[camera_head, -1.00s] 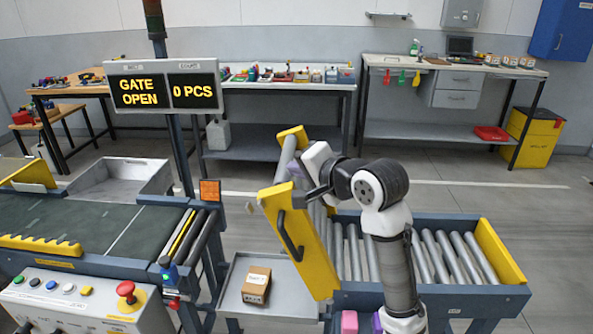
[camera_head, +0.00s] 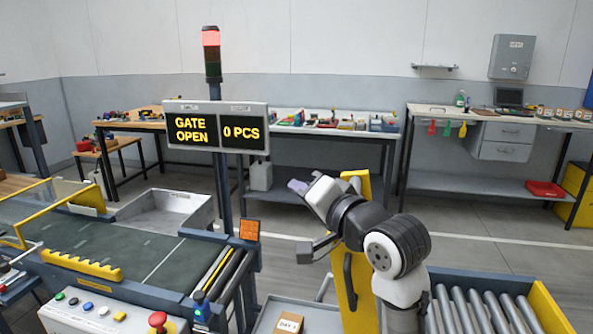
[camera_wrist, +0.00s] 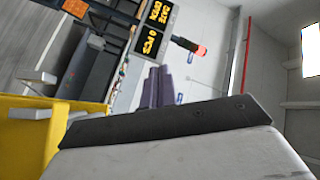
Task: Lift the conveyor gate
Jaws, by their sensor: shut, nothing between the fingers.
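The conveyor gate (camera_head: 364,190) is a yellow panel standing steeply raised at the near end of the roller conveyor. A black bar handle (camera_head: 349,281) is on its left face. My arm hides part of the gate. My gripper (camera_head: 298,187), with purple fingers, is left of the gate's top and apart from the handle. The fingers also show in the wrist view (camera_wrist: 156,88), together and empty. A yellow panel fills the lower left of the wrist view. The display (camera_head: 216,130) reads GATE OPEN and 0 PCS.
The roller conveyor (camera_head: 545,305) lies at the lower right and the belt conveyor (camera_head: 165,262) at the left. Between them, a carton (camera_head: 290,323) sits on a low tray. A display post (camera_head: 223,190) and an orange box (camera_head: 249,230) stand left of my gripper. Benches line the back.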

